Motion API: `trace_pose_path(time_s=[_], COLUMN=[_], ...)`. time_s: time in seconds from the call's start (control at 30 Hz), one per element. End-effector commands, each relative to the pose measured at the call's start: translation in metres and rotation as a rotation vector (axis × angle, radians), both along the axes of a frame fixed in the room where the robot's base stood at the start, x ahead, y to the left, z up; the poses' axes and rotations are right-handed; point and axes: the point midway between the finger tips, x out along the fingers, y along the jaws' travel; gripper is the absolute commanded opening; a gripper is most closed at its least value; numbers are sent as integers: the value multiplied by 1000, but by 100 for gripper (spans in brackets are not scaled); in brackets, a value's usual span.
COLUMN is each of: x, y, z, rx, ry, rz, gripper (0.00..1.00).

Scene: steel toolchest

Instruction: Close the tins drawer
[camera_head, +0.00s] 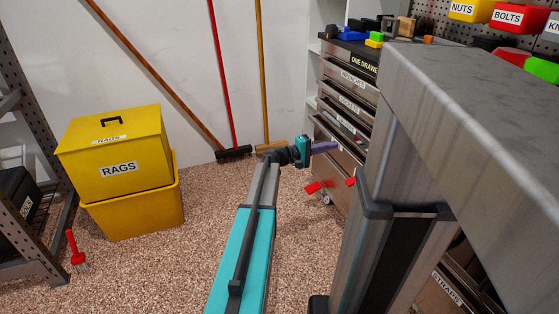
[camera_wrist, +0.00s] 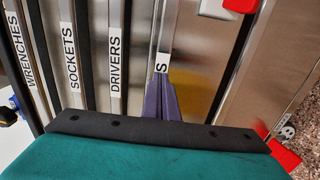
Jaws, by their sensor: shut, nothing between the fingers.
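The steel toolchest (camera_head: 342,160) stands right of centre in the head view, with its drawer fronts facing my arm. In the wrist view, a drawer front bears a label (camera_wrist: 162,62) of which only a final "S" shows; the rest is hidden behind my fingers. It comes after the DRIVERS drawer and may be the tins drawer, but I cannot read it. My gripper (camera_head: 325,147) has purple fingers, also in the wrist view (camera_wrist: 162,98). It is shut and empty, at or close against that front; contact is unclear. How far this drawer stands out is unclear.
WRENCHES (camera_wrist: 37,55), SOCKETS (camera_wrist: 70,58) and DRIVERS (camera_wrist: 115,60) labels mark neighbouring drawers. A grey steel bench (camera_head: 480,90) fills the right foreground. Yellow RAGS bins (camera_head: 115,165) stand left, brooms (camera_head: 222,75) lean on the wall. The speckled floor between is open.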

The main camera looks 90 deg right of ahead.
Motion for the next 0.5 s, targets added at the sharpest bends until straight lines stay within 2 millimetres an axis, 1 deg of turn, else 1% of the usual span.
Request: trace_pose_path(time_s=[0.13, 0.5], x=[-5, -6], y=[-3, -3], z=[0, 0], rx=[0, 0], ry=[1, 0], rz=[1, 1], gripper=[0, 0])
